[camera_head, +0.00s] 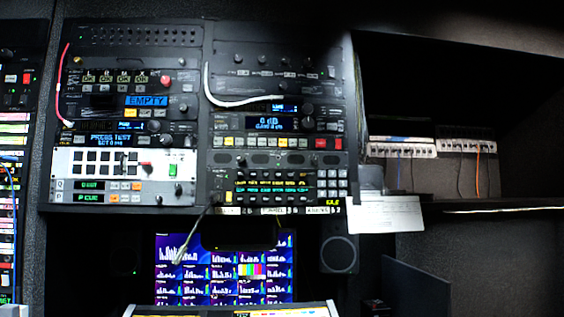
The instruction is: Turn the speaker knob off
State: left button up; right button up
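A rack of broadcast panels (205,62) fills the upper left and middle, with many small knobs, buttons and lit displays. A larger round dark knob (308,108) sits right of a blue display on the right-hand panel. A round dark speaker (338,253) stands below the rack, right of the monitor. I cannot tell which knob is the speaker knob, or any knob's setting. Neither of my grippers is in view.
A lit monitor (224,270) stands under the rack, above a console edge (232,309). A white cable (235,103) and a red cable (60,85) hang on the panels. White patch units (402,148) sit on a dark shelf at right. A paper sheet (385,215) hangs below.

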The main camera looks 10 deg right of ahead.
aim_at(241, 157)
jog(key=i+j+z, duration=0.15)
jog(key=j, duration=0.2)
jog(key=i+j+z, duration=0.1)
jog(key=j, duration=0.25)
jog(key=i+j+z, duration=0.15)
jog(key=j, duration=0.25)
